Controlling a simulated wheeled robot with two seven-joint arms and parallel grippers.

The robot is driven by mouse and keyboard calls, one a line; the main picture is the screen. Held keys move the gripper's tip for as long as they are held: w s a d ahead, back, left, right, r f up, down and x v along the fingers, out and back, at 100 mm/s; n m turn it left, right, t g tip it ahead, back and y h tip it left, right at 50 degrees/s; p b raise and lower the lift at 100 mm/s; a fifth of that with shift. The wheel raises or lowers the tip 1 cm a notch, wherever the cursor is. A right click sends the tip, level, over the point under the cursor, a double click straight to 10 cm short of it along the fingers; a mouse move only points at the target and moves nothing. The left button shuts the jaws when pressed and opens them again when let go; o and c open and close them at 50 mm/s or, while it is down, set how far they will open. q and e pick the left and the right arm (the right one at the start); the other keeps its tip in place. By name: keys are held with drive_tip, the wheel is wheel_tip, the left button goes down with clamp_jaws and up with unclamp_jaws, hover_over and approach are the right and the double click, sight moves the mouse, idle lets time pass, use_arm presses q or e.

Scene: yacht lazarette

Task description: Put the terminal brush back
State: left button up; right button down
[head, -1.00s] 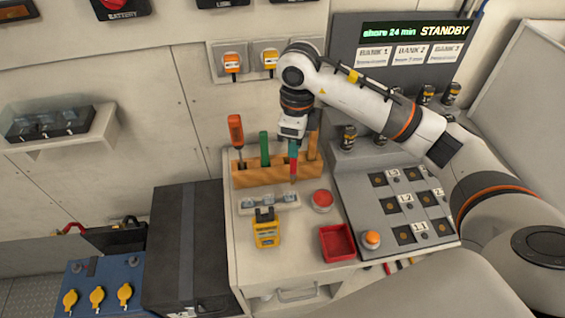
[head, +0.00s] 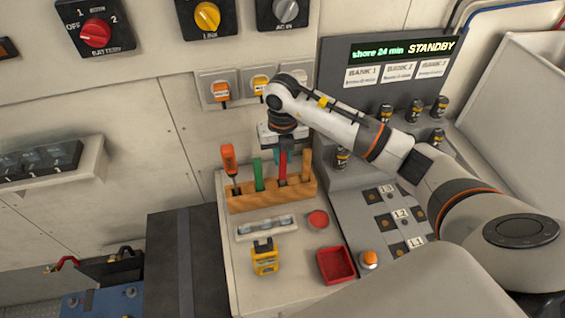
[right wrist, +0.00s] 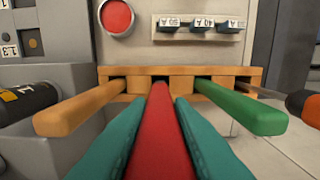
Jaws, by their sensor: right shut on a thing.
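The terminal brush, seen as a red handle (head: 283,169), stands upright at a slot of the wooden rack (head: 243,204), between the green handle and the tan wooden handle. Its lower end is hidden in or behind the rack. My right gripper (head: 280,157) is shut on the upper part of the red handle from above. In the right wrist view the teal fingers flank the red handle (right wrist: 162,130), and its far end meets a slot opening in the rack (right wrist: 140,75). My left gripper is not in view.
An orange screwdriver (head: 229,160), a green handle (head: 259,174) and a tan handle (head: 305,163) stand in the rack. In front are a fuse strip (head: 266,227), a yellow meter (head: 265,258), a red round lid (head: 318,219) and a red tray (head: 336,265). The switch panel (head: 385,225) lies to the right.

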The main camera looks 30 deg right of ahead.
sight(282, 179)
wheel_tip(282, 179, down, 3)
drive_tip(key=shift+f+p, duration=0.2)
drive_tip(key=shift+p, duration=0.3)
drive_tip(key=shift+f, duration=0.2)
drive_tip(key=c, duration=1.3)
unclamp_jaws()
